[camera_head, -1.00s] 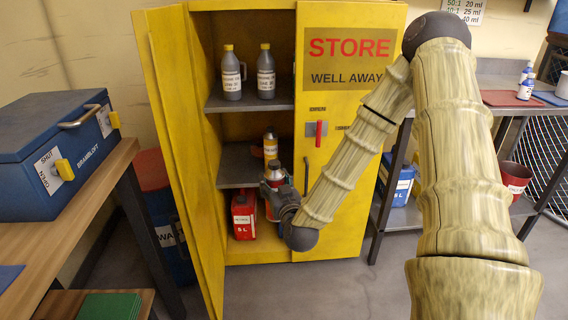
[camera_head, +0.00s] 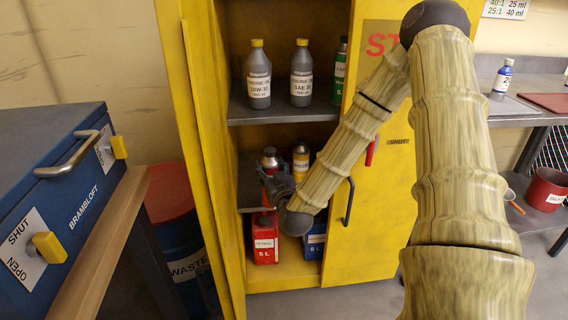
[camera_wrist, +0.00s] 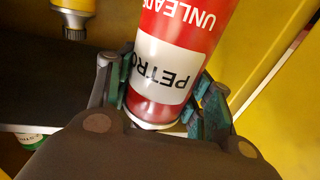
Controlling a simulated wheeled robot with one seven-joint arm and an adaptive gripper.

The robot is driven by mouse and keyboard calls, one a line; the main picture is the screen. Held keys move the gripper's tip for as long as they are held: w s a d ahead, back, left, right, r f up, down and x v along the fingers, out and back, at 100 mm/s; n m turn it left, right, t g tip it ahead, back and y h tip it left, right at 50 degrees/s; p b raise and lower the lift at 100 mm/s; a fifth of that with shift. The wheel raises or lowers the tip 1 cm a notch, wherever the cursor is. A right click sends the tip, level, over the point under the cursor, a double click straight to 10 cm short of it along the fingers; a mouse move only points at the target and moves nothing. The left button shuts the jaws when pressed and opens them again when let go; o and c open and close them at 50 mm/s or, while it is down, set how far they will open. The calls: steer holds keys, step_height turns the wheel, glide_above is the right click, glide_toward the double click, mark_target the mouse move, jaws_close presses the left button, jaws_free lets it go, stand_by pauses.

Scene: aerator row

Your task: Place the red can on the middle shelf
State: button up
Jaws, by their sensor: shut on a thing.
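The red can (camera_head: 270,157) stands out just above my gripper (camera_head: 272,180) in the head view. In the wrist view the can (camera_wrist: 172,65) appears upside down, with a white label reading PETRO. The fingers (camera_wrist: 155,105) are shut on both sides of the can. The can is inside the open yellow cabinet, at the level of the middle compartment. The middle shelf (camera_head: 248,197) is partly hidden by my gripper and arm. I cannot tell whether the can touches it.
A yellow-labelled bottle (camera_head: 301,160) stands right of the can. The upper shelf (camera_head: 283,115) holds grey bottles (camera_head: 259,78) and a green one (camera_head: 340,75). Below are a red canister (camera_head: 264,240) and a blue one (camera_head: 314,242). The open door (camera_head: 192,150) bounds the left side.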

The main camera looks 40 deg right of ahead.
steer(key=w+d+f+b, duration=0.2)
steer(key=w, duration=0.5)
steer(key=w+d+f+b, duration=0.1)
steer(key=w+d+f, duration=0.1)
steer(key=w, duration=0.4)
steer(key=shift+w+d+f+b, duration=0.35)
steer(key=shift+d+f+b, duration=0.05)
steer(key=shift+d, duration=0.1)
steer(key=shift+f, duration=0.1)
steer(key=o, duration=1.2)
steer(key=p+v, duration=0.2)
steer(key=v, duration=1)
